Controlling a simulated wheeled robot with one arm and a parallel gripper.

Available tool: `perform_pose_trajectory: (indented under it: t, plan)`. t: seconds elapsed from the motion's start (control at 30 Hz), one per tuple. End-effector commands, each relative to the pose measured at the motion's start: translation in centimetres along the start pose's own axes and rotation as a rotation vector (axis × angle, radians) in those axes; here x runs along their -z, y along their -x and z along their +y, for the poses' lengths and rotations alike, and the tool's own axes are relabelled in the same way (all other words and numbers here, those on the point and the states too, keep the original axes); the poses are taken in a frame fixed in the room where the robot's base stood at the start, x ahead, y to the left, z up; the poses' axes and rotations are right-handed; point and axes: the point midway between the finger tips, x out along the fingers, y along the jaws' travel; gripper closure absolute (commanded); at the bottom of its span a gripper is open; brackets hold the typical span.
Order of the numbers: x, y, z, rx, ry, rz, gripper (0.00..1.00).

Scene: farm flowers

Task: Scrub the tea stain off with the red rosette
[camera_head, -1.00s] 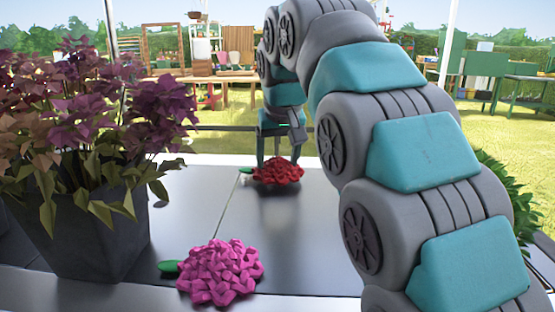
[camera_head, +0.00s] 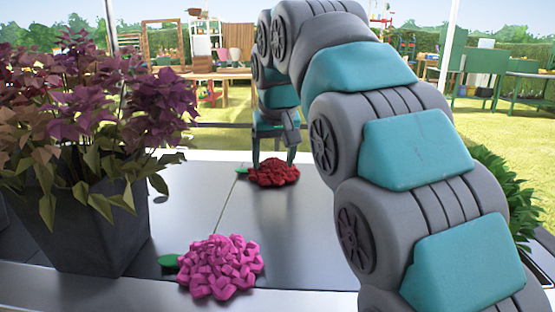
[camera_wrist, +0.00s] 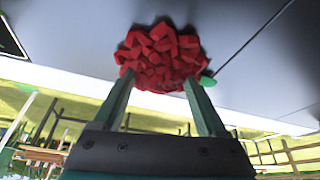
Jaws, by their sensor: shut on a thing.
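The red rosette (camera_head: 273,173) is a knotted red bundle with a green tab on its left, at the far part of the dark table in the head view. My gripper (camera_head: 274,160) points down with its two teal fingers on either side of it and is shut on it. In the wrist view the red rosette (camera_wrist: 160,58) sits between the fingertips of my gripper (camera_wrist: 160,82), with its green tab at the right. I cannot tell whether it touches the table. I see no tea stain in either view; my arm hides the right of the table.
A pink rosette (camera_head: 221,267) with a green tab lies at the front of the table (camera_head: 190,210). A dark planter (camera_head: 95,225) with purple flowers stands at the left. A green plant (camera_head: 500,190) shows behind my arm at the right. The middle of the table is clear.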

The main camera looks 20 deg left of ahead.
Motion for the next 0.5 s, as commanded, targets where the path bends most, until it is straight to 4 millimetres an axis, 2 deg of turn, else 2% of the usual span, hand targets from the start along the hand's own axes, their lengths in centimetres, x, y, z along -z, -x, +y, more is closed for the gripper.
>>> perform_pose_trajectory:
  t: [0.3,0.5]
  plan:
    - [0.7,-0.1,-2.4,0.001,0.0,-0.002,0.7]
    - [0.7,-0.2,-2.9,0.001,0.0,-0.001,0.7]
